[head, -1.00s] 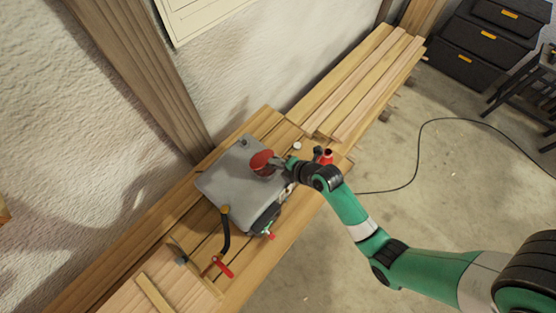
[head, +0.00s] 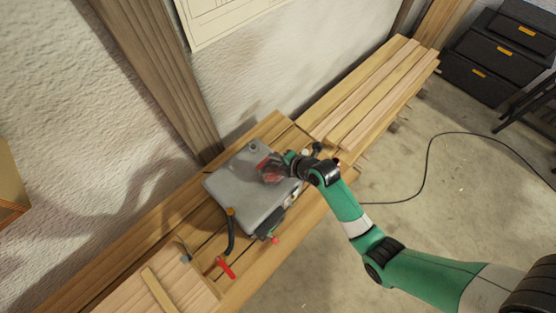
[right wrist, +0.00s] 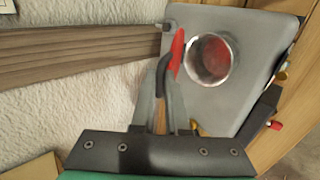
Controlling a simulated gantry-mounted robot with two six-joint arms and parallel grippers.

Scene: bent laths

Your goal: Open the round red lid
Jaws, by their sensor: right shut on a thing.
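The grey metal box (head: 245,188) sits on the wooden bench. In the right wrist view, a round opening (right wrist: 208,60) with a bright metal rim and a reddish inside shows in the box (right wrist: 250,32). The red lid (right wrist: 178,48) shows nearly edge-on beside that opening, tilted up off it. My right gripper (right wrist: 166,85) is shut on the lid by a dark curved part, seemingly its handle. In the head view the lid (head: 268,170) is partly hidden by my right gripper (head: 279,165). My left gripper is not in view.
Several loose planks (head: 375,90) lie along the bench behind the box. A dark curved lever (head: 231,232) and a red handle (head: 226,267) are at the box's near side. Dark drawers (head: 492,58) stand on the floor, and a cable (head: 427,160) lies there.

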